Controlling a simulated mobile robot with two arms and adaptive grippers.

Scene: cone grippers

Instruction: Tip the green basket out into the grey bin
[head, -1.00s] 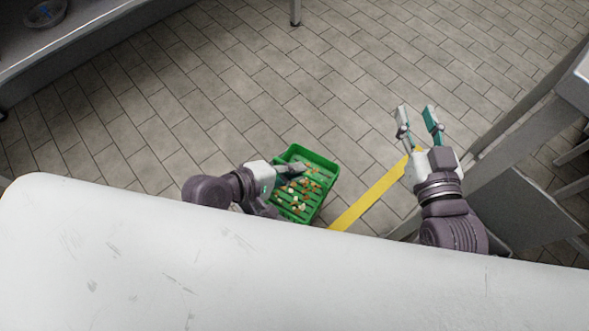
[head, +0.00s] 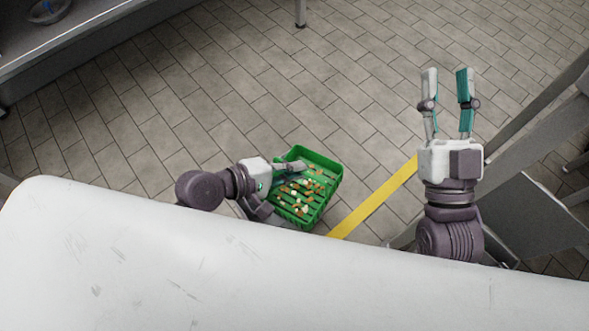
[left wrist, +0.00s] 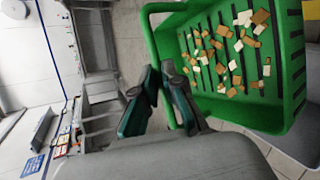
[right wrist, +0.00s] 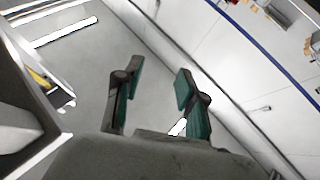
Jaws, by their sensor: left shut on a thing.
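The green basket (head: 331,186) shows right of centre in the head view, beyond the white surface's edge. It holds several small brown and white pieces. My left gripper (head: 290,167) is at the basket's left side, shut on its rim. In the left wrist view the basket (left wrist: 292,75) fills the upper right, with the fingers (left wrist: 160,78) at its near rim; the pieces lie on its slatted floor. My right gripper (head: 448,80) is open and empty, right of the basket, fingers pointing up the picture; its spread fingers show in the right wrist view (right wrist: 158,82). I cannot make out the grey bin.
A white surface (head: 200,265) fills the bottom of the head view. A yellow floor stripe (head: 375,198) runs between basket and right arm. A grey metal frame (head: 540,105) stands at the right, a shelf (head: 85,40) at the upper left. The tiled floor (head: 230,90) between is clear.

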